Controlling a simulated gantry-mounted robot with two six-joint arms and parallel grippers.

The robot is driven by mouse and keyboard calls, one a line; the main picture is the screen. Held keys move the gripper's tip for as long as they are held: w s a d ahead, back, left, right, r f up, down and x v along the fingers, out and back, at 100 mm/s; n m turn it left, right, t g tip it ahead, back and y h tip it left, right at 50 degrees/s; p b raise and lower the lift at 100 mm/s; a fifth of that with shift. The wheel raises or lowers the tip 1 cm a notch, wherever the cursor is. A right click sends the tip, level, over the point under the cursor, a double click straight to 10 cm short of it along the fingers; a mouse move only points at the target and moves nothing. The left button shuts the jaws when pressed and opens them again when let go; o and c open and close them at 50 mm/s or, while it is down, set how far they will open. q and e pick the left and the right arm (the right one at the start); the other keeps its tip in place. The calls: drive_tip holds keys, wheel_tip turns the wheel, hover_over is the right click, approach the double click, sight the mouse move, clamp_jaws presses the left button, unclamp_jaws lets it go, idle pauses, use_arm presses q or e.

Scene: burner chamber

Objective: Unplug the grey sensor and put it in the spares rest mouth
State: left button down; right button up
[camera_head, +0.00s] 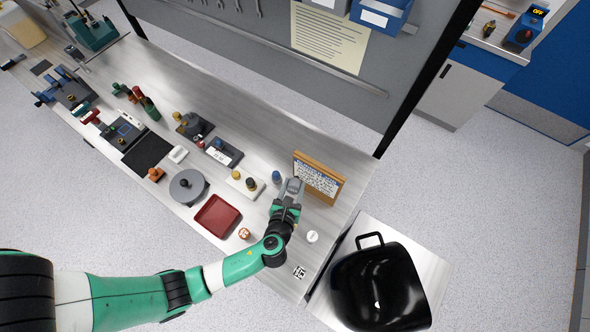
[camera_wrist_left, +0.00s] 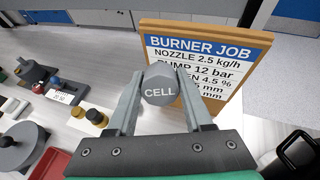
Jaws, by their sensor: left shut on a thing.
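My left gripper (camera_head: 291,188) is near the right end of the bench, in front of the job board. A white block (camera_head: 236,186) with a yellow and a dark round-topped piece stands left of the gripper. I cannot tell for sure which holder is the spares rest. My right gripper is not in view.
The wooden-framed burner job board (camera_head: 319,178) stands close behind the gripper. A blue-topped piece (camera_head: 276,177) is just left of it. A red tray (camera_head: 217,216), a grey round pan (camera_head: 187,187) and a white disc (camera_head: 312,236) lie nearby. A black bin (camera_head: 385,290) stands beyond the bench end.

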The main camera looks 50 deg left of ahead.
use_arm(q)
drive_tip(key=s+a+f+n+g+h, duration=0.2)
drive_tip(key=f+n+g, duration=0.2)
drive_tip(key=f, duration=0.3)
drive_tip(key=s+a+f+n+g+h+p, duration=0.1)
drive_tip(key=s+a+f+n+g+h, duration=0.1)
drive_tip(key=f+n+g, duration=0.3)
wheel_tip(320, 180, down, 2)
drive_tip(key=shift+a+f+n+g, duration=0.2)
drive_tip(key=shift+a+n+g, duration=0.1)
drive_tip(key=shift+g, duration=0.4)
drive_tip(key=shift+s+h, duration=0.1)
drive_tip(key=shift+h, duration=0.2)
drive_tip(key=shift+s+f+n+g+h+p, duration=0.15)
drive_tip(key=shift+s+f+n+h+p, duration=0.05)
drive_tip(key=shift+s+n+h, duration=0.35)
drive_tip(key=shift+s+f+n+g+h+p, duration=0.2)
drive_tip(key=shift+s+n+h, duration=0.2)
drive_tip(key=shift+n, duration=0.25)
drive_tip(key=shift+s+d+f+n+h, duration=0.15)
drive_tip(key=shift+s+n+h, duration=0.15)
drive_tip(key=shift+n, duration=0.3)
drive_tip(key=shift+s+f, duration=0.1)
drive_tip(key=shift+s, duration=0.05)
drive_tip(key=shift+s+n+h, duration=0.2)
drive_tip(key=shift+n+h, duration=0.05)
drive_tip(key=shift+n, duration=0.15)
